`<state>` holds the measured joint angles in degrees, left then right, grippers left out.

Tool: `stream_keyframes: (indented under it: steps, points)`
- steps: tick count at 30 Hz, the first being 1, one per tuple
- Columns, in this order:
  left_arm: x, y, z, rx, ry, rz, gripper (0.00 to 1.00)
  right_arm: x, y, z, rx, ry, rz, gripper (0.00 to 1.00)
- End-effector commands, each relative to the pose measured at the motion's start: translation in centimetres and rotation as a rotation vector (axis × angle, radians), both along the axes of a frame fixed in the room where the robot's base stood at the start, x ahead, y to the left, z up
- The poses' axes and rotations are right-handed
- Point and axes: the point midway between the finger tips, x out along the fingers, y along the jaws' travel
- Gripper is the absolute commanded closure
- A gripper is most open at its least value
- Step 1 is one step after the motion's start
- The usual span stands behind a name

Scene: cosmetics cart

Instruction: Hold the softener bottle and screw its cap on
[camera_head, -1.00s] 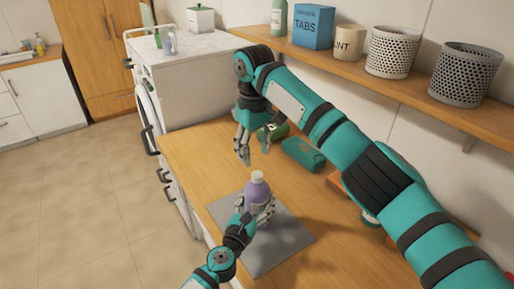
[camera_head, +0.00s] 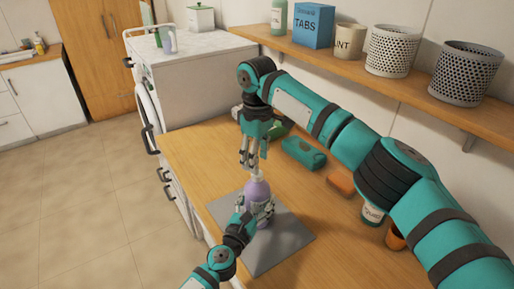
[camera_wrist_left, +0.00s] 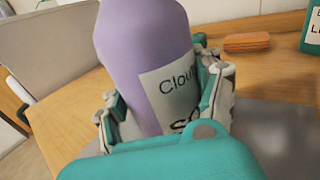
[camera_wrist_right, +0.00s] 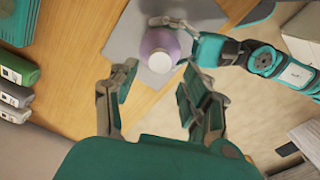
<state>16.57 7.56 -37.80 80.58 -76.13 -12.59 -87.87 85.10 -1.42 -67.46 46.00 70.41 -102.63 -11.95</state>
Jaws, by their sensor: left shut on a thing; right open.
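The purple softener bottle (camera_head: 256,190) stands upright on a grey mat (camera_head: 284,240) on the wooden counter. My left gripper (camera_head: 258,212) is shut around its body; the left wrist view shows the bottle (camera_wrist_left: 140,45) and its label between the fingers. My right gripper (camera_head: 249,158) is open, pointing down just above the bottle top. In the right wrist view, the bottle (camera_wrist_right: 150,42) lies beyond the open fingers, with a pale cap (camera_wrist_right: 160,62) on its top. How tightly the cap sits cannot be told.
A teal pack (camera_head: 303,152), an orange block (camera_head: 340,183), a labelled jar (camera_head: 372,213) and an orange cup (camera_head: 395,238) stand on the counter to the right, near my right arm. A shelf (camera_head: 400,88) with containers runs above. A white washing machine (camera_head: 195,85) stands at the back left.

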Motion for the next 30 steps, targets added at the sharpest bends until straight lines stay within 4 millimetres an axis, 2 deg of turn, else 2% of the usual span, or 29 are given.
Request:
stream_keyframes:
  steps: [3, 9, 21, 30]
  points:
    - [0.0, 0.0, 0.0, -0.001, 0.001, -0.001, 1.00, -0.1, 0.0, -2.0, -0.001, 0.003, 0.001, 0.52]
    - [0.0, 0.0, 0.0, -0.001, 0.001, -0.001, 1.00, 0.0, 0.0, -4.3, 0.000, 0.000, -0.001, 0.52]
    - [0.0, 0.0, 0.0, 0.000, 0.001, 0.000, 1.00, 0.0, 0.0, -4.9, 0.001, -0.001, -0.001, 0.52]
    - [0.0, 0.0, 0.0, 0.000, 0.000, 0.000, 1.00, 0.0, 0.0, -4.9, 0.001, -0.001, -0.001, 0.91]
